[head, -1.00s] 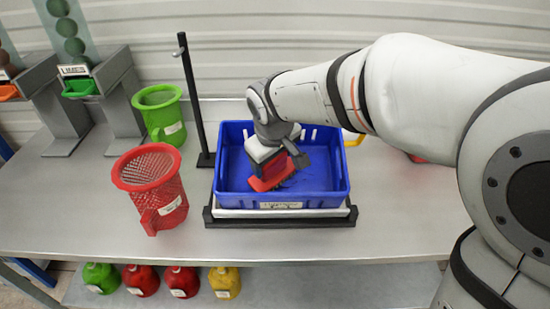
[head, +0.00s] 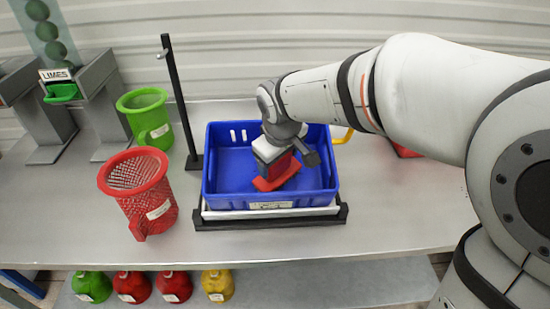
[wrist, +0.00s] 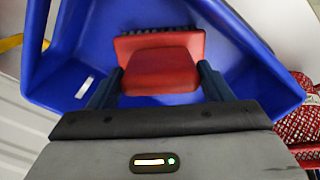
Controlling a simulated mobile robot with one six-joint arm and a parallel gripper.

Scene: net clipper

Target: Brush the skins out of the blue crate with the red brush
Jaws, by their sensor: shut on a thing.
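The blue crate (head: 222,203) stands on a low rack on the metal bench, in front of a black post. My gripper (head: 279,172) is inside the crate, shut on the red brush (head: 272,185). In the wrist view, the red brush (wrist: 162,70) sits between my two fingers, with a dark bristle edge on its far side. The blue crate (wrist: 60,70) surrounds it there. The brush is low over the crate floor; I cannot tell whether the bristles touch it. I can make out no skins; the arm and brush hide part of the floor.
A red mesh basket (head: 150,203) and a green basket (head: 148,118) stand left of the crate. The black post (head: 181,105) rises at its back left corner. Dispensers stand farther left. A yellow handle (head: 344,136) shows behind the crate's right side. The bench's front is clear.

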